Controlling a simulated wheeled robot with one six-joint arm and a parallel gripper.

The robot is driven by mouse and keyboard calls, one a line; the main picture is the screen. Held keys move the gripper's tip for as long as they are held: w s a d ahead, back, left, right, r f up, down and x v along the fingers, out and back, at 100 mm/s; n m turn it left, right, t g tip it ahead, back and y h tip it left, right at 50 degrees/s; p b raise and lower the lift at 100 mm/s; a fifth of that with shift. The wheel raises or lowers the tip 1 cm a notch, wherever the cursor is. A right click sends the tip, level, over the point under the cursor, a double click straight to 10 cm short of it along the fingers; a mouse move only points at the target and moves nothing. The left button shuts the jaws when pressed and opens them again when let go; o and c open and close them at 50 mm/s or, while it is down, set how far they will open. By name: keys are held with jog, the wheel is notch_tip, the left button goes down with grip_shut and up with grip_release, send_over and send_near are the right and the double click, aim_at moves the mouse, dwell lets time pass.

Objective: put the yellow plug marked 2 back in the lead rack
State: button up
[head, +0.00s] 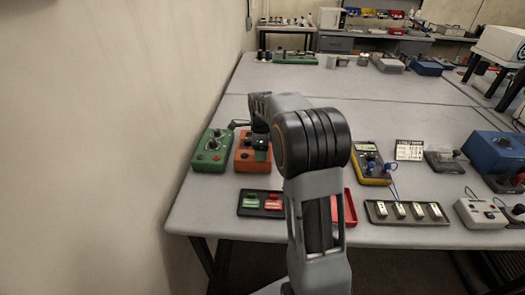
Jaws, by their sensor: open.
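I cannot make out a yellow plug marked 2 in the head view. A dark tray (243,208) near the table's front left edge holds a green piece and a red piece; I cannot tell whether it is the lead rack. My gripper (259,133) is over the back of an orange box (252,164) with knobs. My own arm partly hides it, and its fingertips are too small to make out. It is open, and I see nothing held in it. I cannot tell whether it touches the box.
A green box (211,152) stands left of the orange one. A red tray (350,208) is partly behind my arm. Right of it are a yellow meter (371,163), a long tray (377,215) with several white pieces and a blue box (495,150). The table's middle (400,100) is clear.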

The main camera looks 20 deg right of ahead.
dwell(0.8)
grip_shut()
jog(key=shift+r, duration=0.1)
dwell(0.4)
jog(key=shift+r+p, duration=2.65)
jog(key=shift+r, duration=0.3)
